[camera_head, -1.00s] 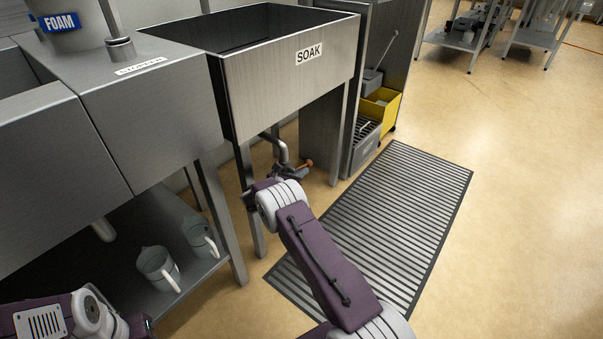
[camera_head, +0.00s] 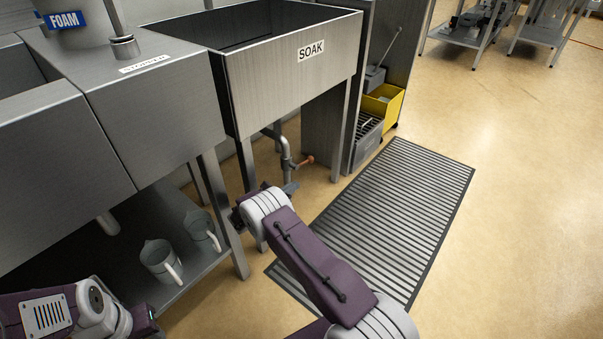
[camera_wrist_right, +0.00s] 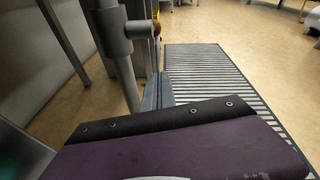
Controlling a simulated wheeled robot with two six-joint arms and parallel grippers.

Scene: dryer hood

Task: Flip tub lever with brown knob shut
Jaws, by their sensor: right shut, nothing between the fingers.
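A grey drain pipe (camera_head: 285,150) comes down under the SOAK tub (camera_head: 290,75). A short lever with a brown-orange knob (camera_head: 308,160) sticks out from it to the right. In the right wrist view the pipe (camera_wrist_right: 116,40) stands upright at upper left and the brown knob (camera_wrist_right: 156,30) shows just right of it, partly hidden. My right gripper (camera_head: 291,187) is shut and empty, below and apart from the knob; its grey fingers (camera_wrist_right: 158,92) show in the wrist view. My left arm shows at bottom left, its gripper out of frame.
Tub legs (camera_head: 341,130) stand either side of the pipe. A grey bin (camera_head: 366,140) and a yellow bin (camera_head: 385,104) sit beyond, right. A ribbed mat (camera_head: 395,215) covers the floor at right.

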